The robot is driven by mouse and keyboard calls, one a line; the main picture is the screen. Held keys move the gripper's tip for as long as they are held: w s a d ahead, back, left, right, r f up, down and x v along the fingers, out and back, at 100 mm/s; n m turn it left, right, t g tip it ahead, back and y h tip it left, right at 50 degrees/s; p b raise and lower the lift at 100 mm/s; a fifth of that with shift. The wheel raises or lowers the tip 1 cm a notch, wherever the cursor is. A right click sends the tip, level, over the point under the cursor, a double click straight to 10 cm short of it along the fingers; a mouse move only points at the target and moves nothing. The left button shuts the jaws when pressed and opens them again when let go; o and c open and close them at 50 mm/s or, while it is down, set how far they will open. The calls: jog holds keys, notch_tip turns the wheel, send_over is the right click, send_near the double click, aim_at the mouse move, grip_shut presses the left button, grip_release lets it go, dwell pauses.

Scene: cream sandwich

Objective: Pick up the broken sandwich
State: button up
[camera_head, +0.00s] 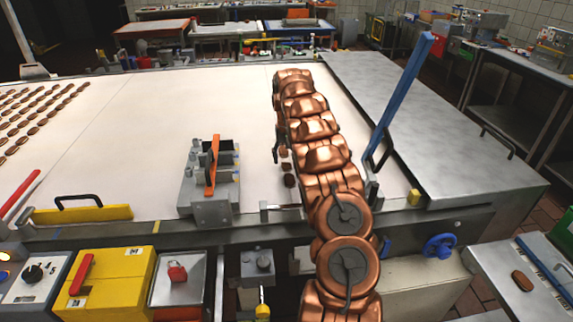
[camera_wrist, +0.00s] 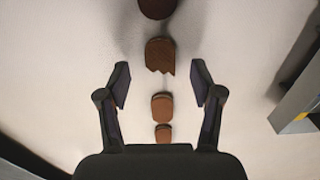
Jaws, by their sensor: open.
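The broken sandwich (camera_wrist: 160,54) is brown with a jagged edge at its lower side. It lies on the white belt (camera_head: 190,110) in the upper middle of the wrist view. My gripper (camera_wrist: 161,72) is open and empty, with one finger to the left and one to the right of the broken sandwich, seen from above. I cannot tell the height of the fingers over the belt. In the head view my copper arm hides most of the gripper, and I cannot tell which brown piece is the broken one.
Two smaller brown pieces (camera_wrist: 162,107) (camera_wrist: 163,133) lie below it in the wrist view, and another (camera_wrist: 158,8) at the top edge. Rows of sandwiches (camera_head: 35,115) lie far left. A grey device with an orange lever (camera_head: 212,170) and a blue post (camera_head: 400,90) flank my arm.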

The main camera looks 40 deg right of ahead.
aim_at(287, 167)
jog(key=shift+f, duration=1.15)
jog(key=shift+c, duration=0.3)
jog(key=c, duration=0.8)
